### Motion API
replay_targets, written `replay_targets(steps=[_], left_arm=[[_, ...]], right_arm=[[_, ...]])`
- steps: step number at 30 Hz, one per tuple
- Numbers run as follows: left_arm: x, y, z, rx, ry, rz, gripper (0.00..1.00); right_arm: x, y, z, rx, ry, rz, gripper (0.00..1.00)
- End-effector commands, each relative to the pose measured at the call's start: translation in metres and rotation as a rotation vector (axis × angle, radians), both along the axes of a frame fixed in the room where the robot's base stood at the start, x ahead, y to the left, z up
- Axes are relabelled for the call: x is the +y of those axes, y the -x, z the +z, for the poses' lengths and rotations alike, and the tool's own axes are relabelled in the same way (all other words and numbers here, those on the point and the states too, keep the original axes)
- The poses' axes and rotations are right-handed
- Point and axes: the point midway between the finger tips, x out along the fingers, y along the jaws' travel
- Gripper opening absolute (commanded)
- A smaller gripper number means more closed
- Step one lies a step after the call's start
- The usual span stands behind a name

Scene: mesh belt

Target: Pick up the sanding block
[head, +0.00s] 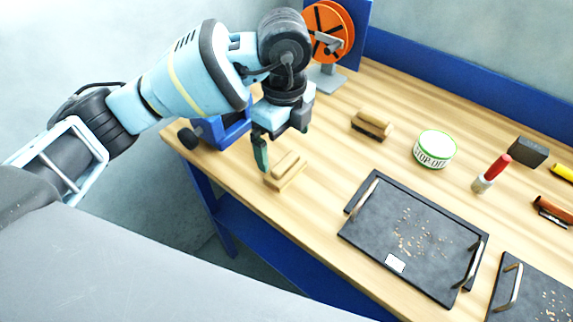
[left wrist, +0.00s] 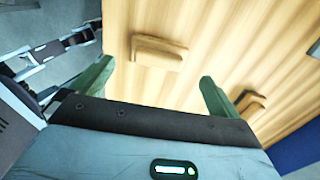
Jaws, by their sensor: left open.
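The sanding block (head: 286,170), a light wooden block with a raised grip on top, lies on the wooden bench near its front edge. It also shows in the left wrist view (left wrist: 158,52), beyond the fingertips and roughly between them. My left gripper (head: 262,155) points down just left of and above the block. In the left wrist view its two green fingers (left wrist: 155,80) are wide apart with nothing between them. One finger is mostly hidden in the head view. My right gripper is not in view.
A wooden brush with a dark underside (head: 372,124) lies to the right. A white-green tin (head: 435,149), red-handled brush (head: 492,173) and dark block (head: 527,152) stand farther right. A dark tray (head: 365,235) lies in front. An orange reel (head: 328,30) stands behind my arm.

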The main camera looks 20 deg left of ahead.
Motion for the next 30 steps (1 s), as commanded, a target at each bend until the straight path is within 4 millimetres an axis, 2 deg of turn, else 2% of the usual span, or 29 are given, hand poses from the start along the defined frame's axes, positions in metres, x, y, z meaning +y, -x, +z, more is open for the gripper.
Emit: replay_targets(steps=[3,11,21,29,30], left_arm=[[0.0,0.001,-0.013,0.004,0.001,-0.001,1.0],[-0.001,0.001,-0.02,0.002,0.0,-0.002,1.0],[-0.003,0.004,-0.063,0.003,0.001,-0.002,1.0],[-0.003,0.003,-0.065,0.001,0.002,-0.003,1.0],[-0.003,0.003,-0.065,0.001,0.002,-0.002,0.95]], right_arm=[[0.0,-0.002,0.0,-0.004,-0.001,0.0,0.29],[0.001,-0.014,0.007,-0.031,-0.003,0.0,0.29],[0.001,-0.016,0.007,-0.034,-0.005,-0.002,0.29],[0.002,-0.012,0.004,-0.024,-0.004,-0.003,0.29],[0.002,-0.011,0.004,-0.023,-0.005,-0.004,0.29]])
